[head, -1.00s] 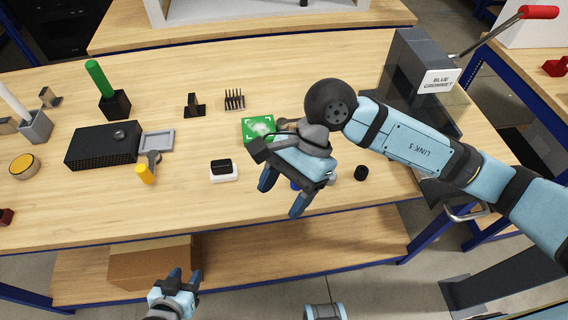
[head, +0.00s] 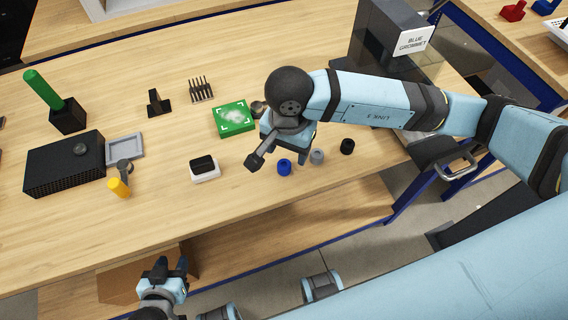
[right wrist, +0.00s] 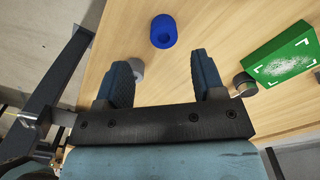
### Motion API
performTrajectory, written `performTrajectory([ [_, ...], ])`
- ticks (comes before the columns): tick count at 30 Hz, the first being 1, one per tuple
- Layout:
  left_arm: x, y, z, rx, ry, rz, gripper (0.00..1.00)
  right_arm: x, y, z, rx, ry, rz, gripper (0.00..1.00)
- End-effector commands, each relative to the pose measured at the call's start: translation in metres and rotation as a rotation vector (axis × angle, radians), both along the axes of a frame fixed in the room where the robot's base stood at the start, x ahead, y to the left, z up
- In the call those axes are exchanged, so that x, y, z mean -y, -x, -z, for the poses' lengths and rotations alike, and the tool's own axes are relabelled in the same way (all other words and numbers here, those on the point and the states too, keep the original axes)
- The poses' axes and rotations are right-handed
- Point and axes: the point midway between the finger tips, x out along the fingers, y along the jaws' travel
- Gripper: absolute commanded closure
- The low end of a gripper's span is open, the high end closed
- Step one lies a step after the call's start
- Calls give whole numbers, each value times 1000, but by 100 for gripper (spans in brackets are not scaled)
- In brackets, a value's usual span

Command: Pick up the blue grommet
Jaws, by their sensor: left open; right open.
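The blue grommet (head: 284,167) stands on the wooden table near its front edge, just left of a grey grommet (head: 317,156). In the right wrist view the blue grommet (right wrist: 164,31) lies beyond the fingertips, roughly in line with the gap between them. My right gripper (right wrist: 162,72) is open and empty; the grey grommet (right wrist: 137,68) shows beside its left finger. In the head view the right gripper (head: 287,150) is above the table beside the blue grommet, its fingers partly hidden. My left gripper (head: 165,267) is open and empty below the table's front edge.
A black grommet (head: 347,146) stands right of the grey one. A green box (head: 234,119) lies behind the gripper, and a white-and-black block (head: 204,168) to the left. A grey bin labelled BLUE GROMMET (head: 386,42) stands at the back right. Table space in front is clear.

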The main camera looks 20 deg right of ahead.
Motion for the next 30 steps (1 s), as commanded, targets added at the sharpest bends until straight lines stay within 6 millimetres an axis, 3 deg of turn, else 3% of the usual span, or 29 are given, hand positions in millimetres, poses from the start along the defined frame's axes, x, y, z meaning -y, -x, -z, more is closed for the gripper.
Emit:
performTrajectory([
  [12, -3, 0, -6, 5, -13, 3, 57, -7, 1, 49, -3, 0, 1, 37],
  [20, -3, 1, -4, 1, -15, 4, 57, -8, 0, 54, -1, -1, 0, 37],
  [21, -3, 1, -4, 1, -15, 4, 57, -8, 0, 54, -1, -1, 0, 40],
  [23, -3, 1, -4, 2, -14, 4, 57, -8, 0, 54, -1, -1, 0, 53],
  [27, -3, 0, -6, 6, -13, 4, 57, -8, 0, 53, -1, -1, 0, 86],
  [30, -3, -1, -8, 9, -12, 4, 57, -8, 0, 53, -1, -1, 0, 90],
])
